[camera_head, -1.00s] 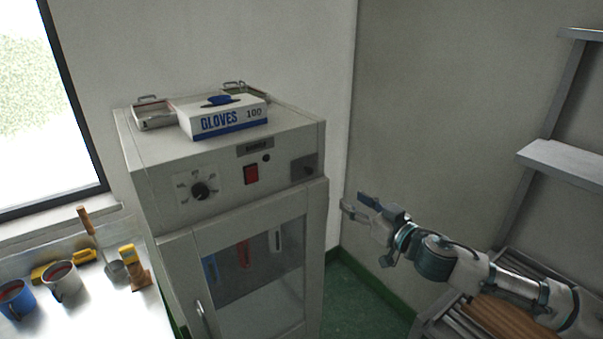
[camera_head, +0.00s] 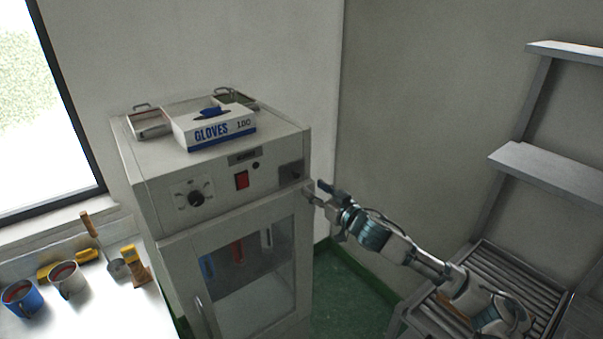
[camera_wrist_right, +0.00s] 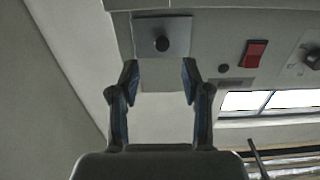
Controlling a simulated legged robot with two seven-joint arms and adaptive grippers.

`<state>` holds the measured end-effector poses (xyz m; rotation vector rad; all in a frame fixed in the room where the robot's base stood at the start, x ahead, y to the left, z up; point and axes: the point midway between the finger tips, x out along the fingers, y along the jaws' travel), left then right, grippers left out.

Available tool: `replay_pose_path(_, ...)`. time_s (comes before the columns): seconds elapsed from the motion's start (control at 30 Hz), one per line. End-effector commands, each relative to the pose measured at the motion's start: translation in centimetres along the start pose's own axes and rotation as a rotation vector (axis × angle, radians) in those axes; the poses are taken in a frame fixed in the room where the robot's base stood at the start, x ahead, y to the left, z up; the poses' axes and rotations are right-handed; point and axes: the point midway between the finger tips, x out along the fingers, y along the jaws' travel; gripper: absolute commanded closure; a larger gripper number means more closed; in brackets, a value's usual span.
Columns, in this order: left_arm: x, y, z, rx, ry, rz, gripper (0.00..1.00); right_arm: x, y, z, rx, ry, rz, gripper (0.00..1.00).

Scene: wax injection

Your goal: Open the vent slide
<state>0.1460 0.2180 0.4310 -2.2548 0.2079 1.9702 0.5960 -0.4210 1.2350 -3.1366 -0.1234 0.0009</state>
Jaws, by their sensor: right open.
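The vent slide (camera_head: 291,171) is a grey metal plate at the right end of the cabinet's front panel. In the right wrist view the plate (camera_wrist_right: 176,36) carries a round dark knob (camera_wrist_right: 161,43). My right gripper (camera_head: 313,190) is just to the right of and below the plate in the head view. In the right wrist view the gripper (camera_wrist_right: 160,72) is open, with its two fingertips apart below the knob and nothing between them. The knob is hard to make out in the head view. My left gripper is out of view.
The cabinet (camera_head: 225,200) has a dial (camera_head: 196,198), a red switch (camera_head: 241,180) and a glass door (camera_head: 245,262). A gloves box (camera_head: 214,130) and metal trays lie on top. A bench with mugs (camera_head: 66,278) stands left. A shelf rack (camera_head: 545,160) stands right.

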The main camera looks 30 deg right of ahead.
Motion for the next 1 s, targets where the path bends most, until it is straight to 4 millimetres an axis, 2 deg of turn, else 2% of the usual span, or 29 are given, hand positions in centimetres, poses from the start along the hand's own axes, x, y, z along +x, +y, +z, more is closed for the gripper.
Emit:
replay_pose_path(0.03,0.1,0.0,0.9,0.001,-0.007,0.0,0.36,1.1,0.0,-0.6,0.006,0.005,0.0,0.53)
replay_pose_path(0.2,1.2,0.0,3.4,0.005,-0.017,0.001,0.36,4.6,-0.1,-0.5,0.004,0.003,0.0,0.53)
replay_pose_path(0.33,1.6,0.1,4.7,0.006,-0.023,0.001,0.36,6.4,0.0,-0.2,0.002,0.001,0.001,0.53)
replay_pose_path(0.5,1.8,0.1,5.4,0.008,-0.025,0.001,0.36,7.5,0.0,-0.1,0.0,0.001,0.0,0.53)
replay_pose_path(0.77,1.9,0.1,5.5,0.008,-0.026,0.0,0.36,7.7,0.1,0.0,0.0,0.0,0.0,0.53)
replay_pose_path(0.8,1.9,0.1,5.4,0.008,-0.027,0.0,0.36,7.7,0.1,0.0,0.0,0.0,0.0,0.58)
replay_pose_path(0.97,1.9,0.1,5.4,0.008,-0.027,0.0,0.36,7.7,0.1,0.0,0.0,0.0,0.0,0.98)
replay_pose_path(1.0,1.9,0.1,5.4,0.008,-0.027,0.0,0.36,7.7,0.1,0.0,0.0,0.0,0.001,1.0)
